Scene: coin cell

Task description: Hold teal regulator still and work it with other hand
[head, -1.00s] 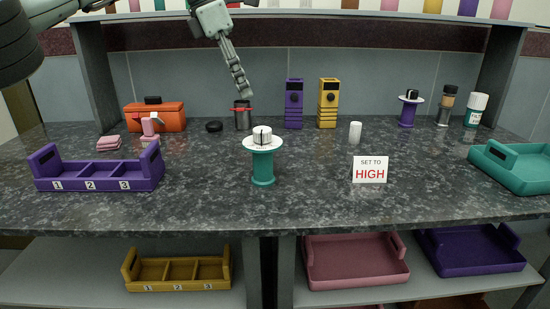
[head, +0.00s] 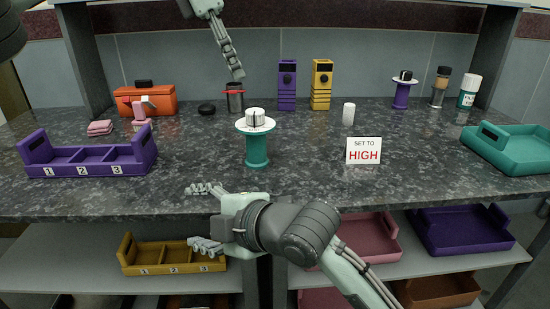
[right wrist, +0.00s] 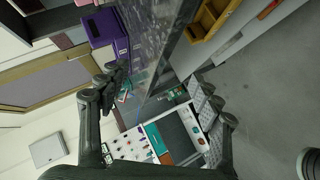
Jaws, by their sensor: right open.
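The teal regulator (head: 257,152) stands upright on the dark counter in the head view, a teal post with a white dial plate and a white knob (head: 255,117) with a dark line. A sign (head: 364,151) to its right reads "SET TO HIGH". My left gripper (head: 238,74) hangs at the back, above a dark canister; its fingers overlap, so their opening is unclear. My right gripper (head: 203,217) is open and empty at the counter's front edge, below and left of the regulator, fingers spread. The right wrist view shows its spread fingers (right wrist: 162,104) with nothing between them.
A purple three-slot tray (head: 97,167) stands left and a teal tray (head: 500,160) right. A small white cylinder (head: 348,114) stands behind the sign. A red-banded canister (head: 235,98) and purple and yellow devices stand behind.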

